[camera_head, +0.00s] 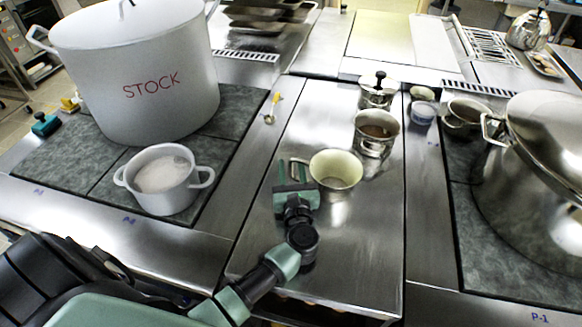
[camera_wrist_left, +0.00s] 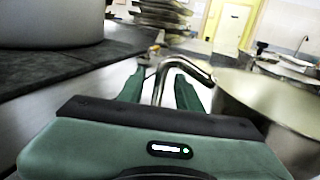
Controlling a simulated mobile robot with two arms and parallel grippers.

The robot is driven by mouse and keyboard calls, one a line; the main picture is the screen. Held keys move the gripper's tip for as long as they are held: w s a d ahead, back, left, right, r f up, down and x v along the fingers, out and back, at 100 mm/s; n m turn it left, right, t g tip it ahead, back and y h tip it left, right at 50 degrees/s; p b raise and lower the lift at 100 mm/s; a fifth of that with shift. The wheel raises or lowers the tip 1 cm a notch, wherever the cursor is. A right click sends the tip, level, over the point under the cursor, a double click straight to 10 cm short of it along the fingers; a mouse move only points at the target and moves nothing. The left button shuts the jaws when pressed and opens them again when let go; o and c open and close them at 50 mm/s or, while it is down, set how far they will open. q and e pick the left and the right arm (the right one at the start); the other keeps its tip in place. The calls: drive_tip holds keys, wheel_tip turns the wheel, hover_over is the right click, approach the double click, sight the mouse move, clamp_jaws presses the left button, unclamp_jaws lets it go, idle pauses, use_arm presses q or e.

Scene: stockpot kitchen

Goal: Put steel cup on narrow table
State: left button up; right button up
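The steel cup (camera_head: 337,172) is a wide, open cup with a pale inside and a bent handle on its left. It is over the narrow steel table (camera_head: 345,262) between the two hobs; I cannot tell whether its base touches the top. My left gripper (camera_head: 295,176) is at the cup's left side, with its green fingers apart on either side of the handle. In the left wrist view, the handle runs between the fingers (camera_wrist_left: 160,88), with space on both sides, and the cup wall (camera_wrist_left: 270,105) is at the right. My right gripper is out of view.
A metal pot (camera_head: 376,134), a lidded press (camera_head: 377,92) and small cups stand farther back. A white stockpot (camera_head: 140,85) and small white pot (camera_head: 163,180) are at left. A big steel pot (camera_head: 535,190) is at right. The table's front is clear.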

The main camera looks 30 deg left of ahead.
use_arm(q)
drive_tip(key=shift+r, duration=0.25)
drive_tip(key=b+v, duration=0.2)
drive_tip(key=v, duration=0.9)
drive_tip(key=shift+s+d+f+b, duration=0.1)
drive_tip(key=shift+s+f+b, duration=0.1)
drive_tip(key=shift+b, duration=0.15)
drive_tip(key=shift+s+d+r, duration=0.1)
drive_tip(key=shift+s+d, duration=0.1)
drive_tip(key=shift+s, duration=0.05)
